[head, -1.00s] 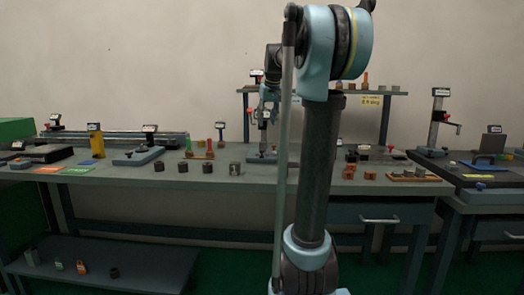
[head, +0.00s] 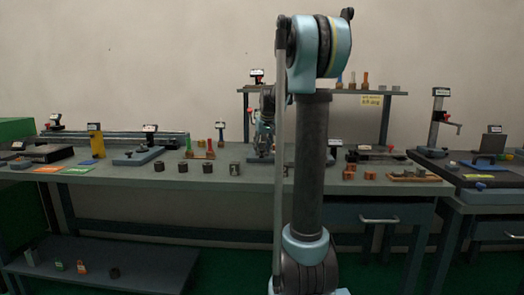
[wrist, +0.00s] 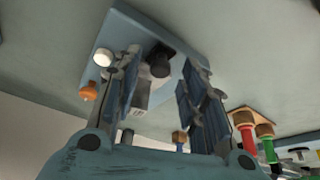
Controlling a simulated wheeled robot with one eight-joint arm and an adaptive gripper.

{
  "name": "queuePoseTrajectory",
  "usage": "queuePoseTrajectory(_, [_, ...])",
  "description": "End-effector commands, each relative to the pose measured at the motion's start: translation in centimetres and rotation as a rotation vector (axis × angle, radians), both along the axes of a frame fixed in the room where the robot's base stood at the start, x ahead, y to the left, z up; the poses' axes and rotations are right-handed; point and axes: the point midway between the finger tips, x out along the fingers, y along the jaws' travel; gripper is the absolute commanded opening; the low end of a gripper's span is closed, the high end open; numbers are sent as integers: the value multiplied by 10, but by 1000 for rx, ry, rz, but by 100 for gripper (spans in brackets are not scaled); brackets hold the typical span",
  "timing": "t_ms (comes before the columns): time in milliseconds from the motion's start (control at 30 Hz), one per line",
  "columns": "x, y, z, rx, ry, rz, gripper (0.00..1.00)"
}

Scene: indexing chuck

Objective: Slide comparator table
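A light blue base plate (wrist: 185,42) lies on the bench beyond my fingers in the wrist view. It carries a dark round knob (wrist: 160,60), a silver block (wrist: 141,92), a white disc and an orange knob. I cannot tell for sure which part is the comparator table. My gripper (wrist: 163,66) is open, with one finger on each side of the silver block and dark knob. The block looks close to the left finger; contact is unclear. In the head view my gripper (head: 264,142) is low over the bench centre, partly hidden by my arm.
A stand with red and green pins (wrist: 262,128) is close by. Several dark cylinders (head: 183,167) stand on the bench (head: 130,182) front left. A raised shelf (head: 385,94) is behind. Another blue-based gauge (head: 137,157) stands left, and orange parts (head: 370,175) lie right.

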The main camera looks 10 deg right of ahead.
Motion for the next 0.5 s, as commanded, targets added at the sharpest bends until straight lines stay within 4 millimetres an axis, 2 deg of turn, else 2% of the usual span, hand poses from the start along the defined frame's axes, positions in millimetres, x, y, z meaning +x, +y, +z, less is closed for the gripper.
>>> queuePoseTrajectory(367, [2, 0, -5, 0, 0, 0, 39])
queuePoseTrajectory(500, [2, 0, -5, 0, 0, 0, 10])
